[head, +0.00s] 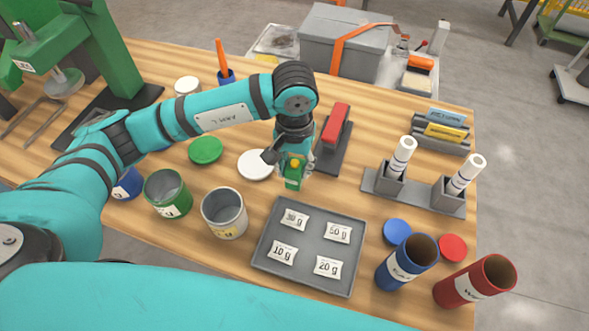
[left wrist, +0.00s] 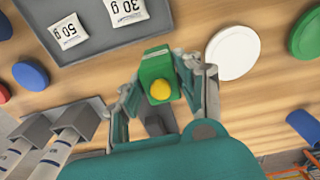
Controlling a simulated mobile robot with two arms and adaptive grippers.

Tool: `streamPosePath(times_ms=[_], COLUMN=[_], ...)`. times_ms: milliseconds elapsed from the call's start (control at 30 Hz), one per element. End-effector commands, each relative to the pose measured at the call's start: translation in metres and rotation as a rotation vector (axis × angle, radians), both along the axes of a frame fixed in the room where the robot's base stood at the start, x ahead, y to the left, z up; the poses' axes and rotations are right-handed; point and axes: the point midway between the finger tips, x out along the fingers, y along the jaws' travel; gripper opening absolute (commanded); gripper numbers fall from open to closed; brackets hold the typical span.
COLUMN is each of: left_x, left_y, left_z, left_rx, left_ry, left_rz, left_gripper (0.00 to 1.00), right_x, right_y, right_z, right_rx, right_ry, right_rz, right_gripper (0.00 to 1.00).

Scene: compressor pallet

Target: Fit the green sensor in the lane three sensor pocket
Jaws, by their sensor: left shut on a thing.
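The green sensor (head: 293,183) is a small green block with a yellow round top. My left gripper (head: 291,163) is shut on it and holds it above the wooden table, behind the grey tray. In the left wrist view the sensor (left wrist: 155,68) sits between the two fingers of the left gripper (left wrist: 161,86), its yellow button facing the camera. I cannot make out a lane three sensor pocket in either view. My right gripper is not in view.
A grey tray (head: 309,245) holds several weight packets. A red stapler-like tool (head: 336,124) stands behind the gripper; a white lid (head: 254,165) lies left. A grey stand (head: 417,191) with two white tubes is right. Open cans (head: 224,216) stand front left; blue and red tubes (head: 476,283) front right.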

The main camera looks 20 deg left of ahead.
Motion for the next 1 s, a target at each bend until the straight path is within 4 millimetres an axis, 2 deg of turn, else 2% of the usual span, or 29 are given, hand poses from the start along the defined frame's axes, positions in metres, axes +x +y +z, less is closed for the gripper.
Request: streamPosePath(times_ms=[233, 433, 667, 700, 867, 1000], left_x=[-0.001, -0.001, 0.0, -0.001, -0.001, -0.001], left_y=[0.0, 0.0, 0.0, 0.0, 0.0, 0.0], left_z=[-0.03, -0.034, -0.038, -0.037, -0.036, -0.036], left_rx=[0.001, 0.0, 0.001, 0.001, 0.001, 0.001], left_ry=[0.005, 0.001, 0.001, 0.002, 0.002, 0.002], left_rz=[0.001, 0.0, 0.0, 0.0, 0.0, 0.0], left_gripper=[0.0, 0.0, 0.0, 0.38, 0.58, 0.58], right_x=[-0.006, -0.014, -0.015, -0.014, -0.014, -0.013], right_y=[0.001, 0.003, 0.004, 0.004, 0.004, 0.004], right_z=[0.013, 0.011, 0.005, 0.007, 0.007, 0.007], right_rx=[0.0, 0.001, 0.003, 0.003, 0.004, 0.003], right_ry=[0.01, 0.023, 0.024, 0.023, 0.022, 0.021], right_rz=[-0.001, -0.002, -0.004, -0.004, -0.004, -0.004], right_gripper=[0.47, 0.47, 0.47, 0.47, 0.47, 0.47])
